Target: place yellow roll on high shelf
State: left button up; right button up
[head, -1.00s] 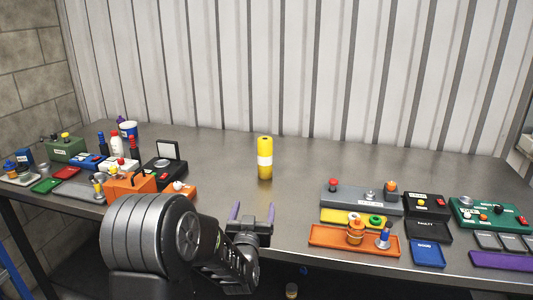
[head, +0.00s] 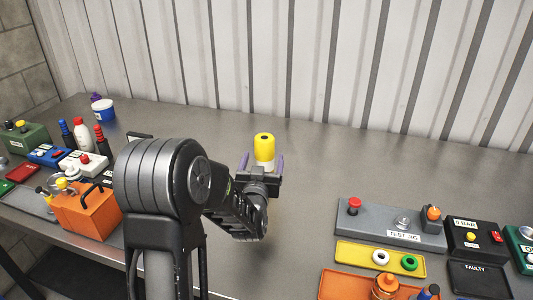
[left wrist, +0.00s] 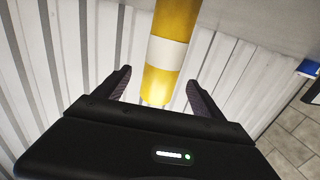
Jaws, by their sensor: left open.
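The yellow roll (head: 264,148), a yellow cylinder with a white band, stands upright on the grey metal table. In the left wrist view the roll (left wrist: 170,50) shows between the two fingers. My left gripper (head: 262,163) is open, with its purple-tipped fingers on either side of the roll's lower part. In the left wrist view the fingers (left wrist: 160,88) look apart from the roll. The roll's base is hidden behind the gripper in the head view. No high shelf shows clearly. My right gripper is not in view.
An orange toolbox (head: 84,212), bottles and small devices crowd the table's left. A grey test jig (head: 375,222), a yellow tray (head: 352,256) and an orange tray (head: 335,286) lie at the right. The table (head: 330,155) is clear around the roll. A corrugated wall stands behind.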

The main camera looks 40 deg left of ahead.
pick_arm(q)
jog(key=shift+s+d+r, duration=0.15)
jog(key=shift+s, duration=0.05)
jog(key=shift+x, duration=1.4)
jog(key=shift+p, duration=0.3)
jog(key=shift+w, duration=0.15)
jog(key=p+x, duration=0.1)
jog(key=x, duration=0.4)
jog(key=shift+f+p, duration=0.2)
jog(key=shift+p, duration=0.2)
jog(key=shift+r, duration=0.1)
grip_shut()
